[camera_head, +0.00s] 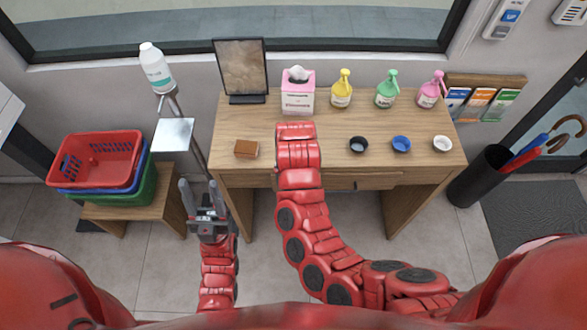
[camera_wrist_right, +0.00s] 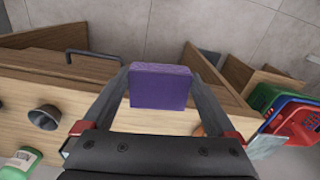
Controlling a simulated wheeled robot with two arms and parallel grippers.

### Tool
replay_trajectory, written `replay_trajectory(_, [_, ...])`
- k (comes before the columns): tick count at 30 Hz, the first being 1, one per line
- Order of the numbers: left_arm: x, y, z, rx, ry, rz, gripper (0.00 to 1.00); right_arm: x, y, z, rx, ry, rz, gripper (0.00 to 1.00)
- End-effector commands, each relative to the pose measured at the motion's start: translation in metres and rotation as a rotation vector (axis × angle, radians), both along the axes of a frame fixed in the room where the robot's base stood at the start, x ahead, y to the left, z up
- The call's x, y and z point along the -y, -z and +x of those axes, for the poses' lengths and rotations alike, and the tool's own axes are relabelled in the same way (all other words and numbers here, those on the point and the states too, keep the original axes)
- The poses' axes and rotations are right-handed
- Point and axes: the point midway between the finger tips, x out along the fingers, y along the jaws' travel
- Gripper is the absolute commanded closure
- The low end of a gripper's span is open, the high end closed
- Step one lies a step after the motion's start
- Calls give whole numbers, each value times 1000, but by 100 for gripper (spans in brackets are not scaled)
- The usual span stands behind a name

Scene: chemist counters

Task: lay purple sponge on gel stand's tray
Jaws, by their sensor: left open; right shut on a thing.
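The purple sponge (camera_wrist_right: 160,87) is between the fingers of my right gripper (camera_wrist_right: 160,76) in the right wrist view, held above the wooden desk. My right gripper is shut on it. In the head view my right arm hides both the gripper and the sponge. The gel stand (camera_head: 196,140) stands left of the desk, with a white bottle (camera_head: 156,68) at its top. Its square pale tray (camera_head: 173,135) is bare. My left gripper (camera_head: 202,188) is open and empty, below the tray in the picture.
The desk (camera_head: 310,130) holds a brown block (camera_head: 246,149), a tissue box (camera_head: 298,95), a dark frame (camera_head: 241,68), several pump bottles and small bowls. Stacked baskets (camera_head: 97,158) stand left of the tray. An umbrella holder (camera_head: 480,176) stands right of the desk.

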Motion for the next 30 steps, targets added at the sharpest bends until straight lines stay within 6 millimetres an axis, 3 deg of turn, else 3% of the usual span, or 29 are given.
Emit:
replay_trajectory(6, [0,0,0,0,0,0,50,2,-2,-13,0,5,1,59])
replay_trajectory(11, [0,6,0,0,0,0,50,1,-3,-4,1,-1,-2,59])
replay_trajectory(21, [0,47,0,0,0,0,50,-10,-21,72,6,-64,-9,59])
replay_trajectory(30, [0,85,0,0,0,0,50,4,-41,124,2,-98,-10,59])
